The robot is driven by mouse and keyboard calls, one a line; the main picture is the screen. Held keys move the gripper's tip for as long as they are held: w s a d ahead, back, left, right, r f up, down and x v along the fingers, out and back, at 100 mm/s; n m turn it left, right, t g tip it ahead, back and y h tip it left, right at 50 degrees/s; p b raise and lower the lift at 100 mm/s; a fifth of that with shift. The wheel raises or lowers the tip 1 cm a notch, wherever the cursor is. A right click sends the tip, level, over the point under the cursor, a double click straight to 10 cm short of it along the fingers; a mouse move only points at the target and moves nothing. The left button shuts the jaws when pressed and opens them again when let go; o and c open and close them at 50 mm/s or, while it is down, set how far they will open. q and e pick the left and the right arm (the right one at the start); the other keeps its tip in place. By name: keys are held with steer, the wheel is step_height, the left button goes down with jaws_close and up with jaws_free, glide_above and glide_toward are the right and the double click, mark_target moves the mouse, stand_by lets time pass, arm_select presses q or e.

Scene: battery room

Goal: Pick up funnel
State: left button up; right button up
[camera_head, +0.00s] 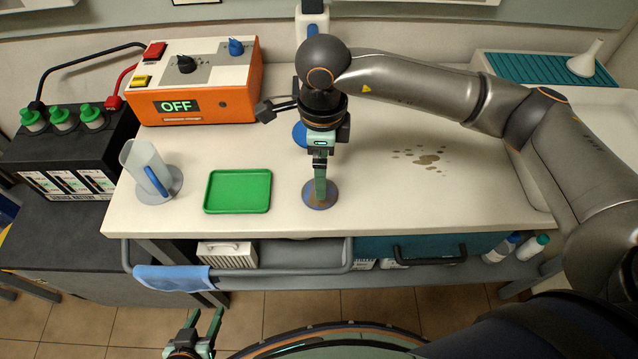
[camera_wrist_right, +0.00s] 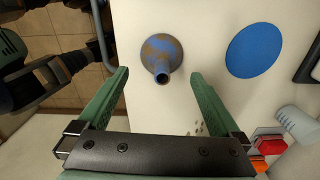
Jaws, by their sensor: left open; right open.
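A blue funnel (camera_head: 319,200) with brown stains stands wide end down on the white bench, near its front edge. My right gripper (camera_head: 320,183) points down over it and hides part of it. In the right wrist view the funnel (camera_wrist_right: 163,45) shows with its narrow spout towards the camera, in line with the gap between the open, empty fingers (camera_wrist_right: 160,74). Whether the spout is between the fingertips or below them I cannot tell. My left gripper (camera_head: 203,318) is open and empty, low in front of the bench. A second, white funnel (camera_head: 584,62) stands at the back right.
A blue disc (camera_wrist_right: 255,50) lies near the stained funnel. A green tray (camera_head: 238,192) and a clear jug (camera_head: 146,168) are to the left.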

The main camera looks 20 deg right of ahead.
steer(key=shift+w+a+f+p, duration=0.1)
steer(key=shift+f+p, duration=0.2)
steer(key=shift+f, duration=1.3)
steer(key=shift+w+f+p, duration=0.1)
steer(key=shift+f+p, duration=0.15)
steer(key=shift+f, duration=1.3)
steer(key=shift+c, duration=0.2)
steer(key=c, duration=1)
steer(key=shift+r, duration=0.1)
